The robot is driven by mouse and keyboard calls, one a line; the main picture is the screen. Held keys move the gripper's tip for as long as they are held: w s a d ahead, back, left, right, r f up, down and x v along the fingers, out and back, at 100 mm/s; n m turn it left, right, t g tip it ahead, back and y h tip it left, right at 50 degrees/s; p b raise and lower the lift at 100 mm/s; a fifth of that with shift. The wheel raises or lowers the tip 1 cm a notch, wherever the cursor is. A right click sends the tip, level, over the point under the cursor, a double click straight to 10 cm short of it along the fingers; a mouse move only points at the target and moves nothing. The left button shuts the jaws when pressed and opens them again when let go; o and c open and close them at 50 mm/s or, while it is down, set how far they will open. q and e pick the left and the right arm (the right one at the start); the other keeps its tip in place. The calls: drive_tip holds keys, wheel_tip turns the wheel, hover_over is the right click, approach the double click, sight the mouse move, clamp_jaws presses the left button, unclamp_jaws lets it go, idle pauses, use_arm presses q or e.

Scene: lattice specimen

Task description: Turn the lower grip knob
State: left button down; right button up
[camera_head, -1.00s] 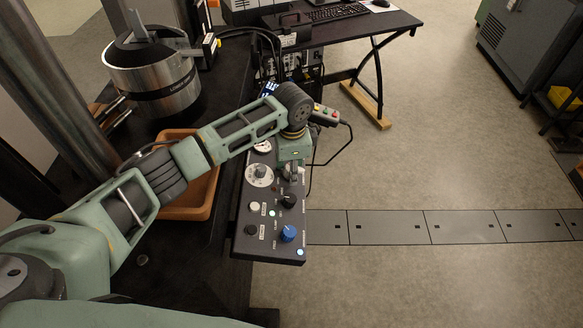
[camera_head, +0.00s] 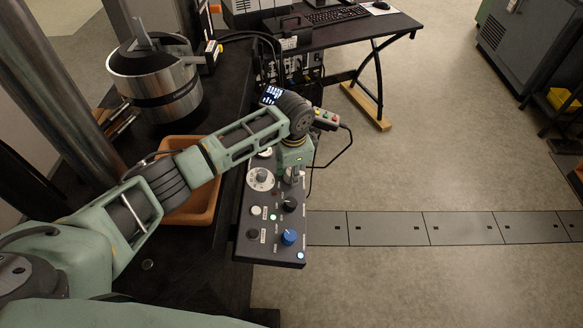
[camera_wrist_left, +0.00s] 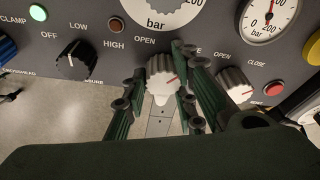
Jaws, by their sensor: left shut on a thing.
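The control panel (camera_head: 244,212) stands at the edge of the dark table. My left gripper (camera_wrist_left: 163,78) is shut on this knob, one finger on each side. A similar knob (camera_wrist_left: 236,87) with OPEN and CLOSE labels is to its right, apart from the fingers. I cannot read which is the lower grip knob. In the head view, my left gripper (camera_head: 293,173) hides the held knob.
A black LOW/HIGH knob (camera_wrist_left: 75,60) is left of the fingers, and a blue knob (camera_head: 289,237) is at the panel's near end. A red button (camera_wrist_left: 274,89) is to the right. An orange tray (camera_head: 190,212) lies under my left arm. The floor right of the panel is clear.

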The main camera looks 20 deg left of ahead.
use_arm(q)
drive_tip(key=n+p, duration=0.1)
drive_tip(key=p, duration=0.1)
drive_tip(key=n+p, duration=0.2)
drive_tip(key=d+n+p, duration=0.1)
drive_tip(key=n+p, duration=0.1)
drive_tip(key=shift+s+t+y, duration=0.35)
drive_tip(key=shift+t+y, duration=0.05)
drive_tip(key=n+p, duration=0.1)
drive_tip(key=n, duration=0.1)
drive_tip(key=n+y+p, duration=0.1)
drive_tip(key=shift+w+d+f+n, duration=0.1)
drive_tip(key=shift+d+f+n, duration=0.05)
drive_tip(key=shift+n, duration=0.25)
drive_tip(key=shift+n+p, duration=0.3)
drive_tip(key=shift+n, duration=0.6)
drive_tip(key=shift+w+d+f+n+y, duration=0.15)
drive_tip(key=shift+n+y, duration=0.25)
drive_tip(key=shift+n, duration=0.4)
drive_tip(key=n, duration=0.3)
drive_tip(key=shift+w+y, duration=0.1)
drive_tip(key=shift+y, duration=0.3)
drive_tip(key=shift+n, duration=0.4)
drive_tip(key=shift+w, duration=0.1)
